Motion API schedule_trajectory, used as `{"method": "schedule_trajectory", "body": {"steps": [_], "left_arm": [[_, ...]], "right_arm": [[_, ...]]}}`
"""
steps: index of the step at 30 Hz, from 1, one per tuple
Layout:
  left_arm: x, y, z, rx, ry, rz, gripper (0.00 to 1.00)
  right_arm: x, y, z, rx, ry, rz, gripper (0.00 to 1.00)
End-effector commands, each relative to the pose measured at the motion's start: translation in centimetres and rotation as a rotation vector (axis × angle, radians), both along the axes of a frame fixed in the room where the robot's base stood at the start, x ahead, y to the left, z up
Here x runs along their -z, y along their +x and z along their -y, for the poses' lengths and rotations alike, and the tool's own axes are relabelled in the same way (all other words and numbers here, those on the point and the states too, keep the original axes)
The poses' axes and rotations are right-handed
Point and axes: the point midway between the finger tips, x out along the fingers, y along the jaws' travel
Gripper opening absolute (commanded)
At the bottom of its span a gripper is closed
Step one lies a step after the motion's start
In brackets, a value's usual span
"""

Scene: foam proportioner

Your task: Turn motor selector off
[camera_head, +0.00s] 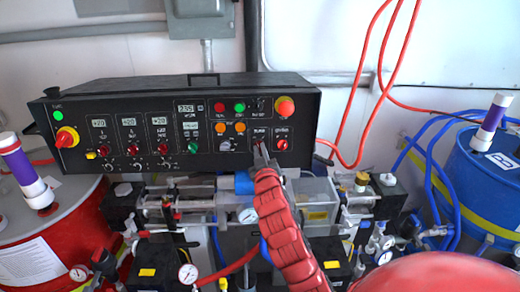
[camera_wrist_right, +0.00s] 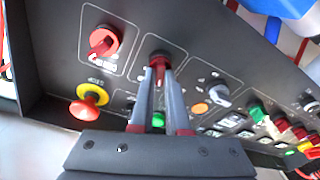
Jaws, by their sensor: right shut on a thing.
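The black control panel (camera_head: 200,165) stands at the back, with several knobs, buttons and displays on its face. My right gripper (camera_head: 261,152) reaches up to the lower right part of the panel. In the right wrist view my right gripper (camera_wrist_right: 160,75) is shut on a small red selector knob (camera_wrist_right: 159,60), which the fingers partly cover. Another red knob (camera_wrist_right: 103,42) sits beside it, apart from the fingers; it also shows in the head view (camera_head: 281,144). The small labels are too blurred to tell for sure which is the motor selector. My left gripper is not in view.
A red-and-yellow emergency button (camera_wrist_right: 90,100) is close to my right fingers. A grey selector (camera_wrist_right: 217,96) and an orange button (camera_wrist_right: 200,108) lie on the other side. Clear-bodied pump parts and gauges (camera_head: 247,215) crowd below the panel. Red (camera_head: 55,225) and blue (camera_head: 485,180) drums flank it.

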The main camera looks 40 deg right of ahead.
Motion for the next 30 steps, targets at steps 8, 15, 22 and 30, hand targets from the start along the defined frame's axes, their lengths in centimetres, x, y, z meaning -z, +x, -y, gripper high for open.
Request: {"method": "schedule_trajectory", "body": {"steps": [8,15,22,30], "left_arm": [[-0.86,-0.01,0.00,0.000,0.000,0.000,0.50],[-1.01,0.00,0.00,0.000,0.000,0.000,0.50],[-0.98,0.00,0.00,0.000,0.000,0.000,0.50],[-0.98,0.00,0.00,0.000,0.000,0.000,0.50]], "right_arm": [[-0.18,0.01,-0.03,-0.022,-0.101,-0.061,0.00],[-0.11,0.01,0.00,-0.028,-0.131,-0.079,0.00],[-0.10,0.01,0.00,-0.028,-0.133,-0.080,0.00],[-0.09,0.01,0.00,-0.028,-0.133,-0.080,0.37]]}}
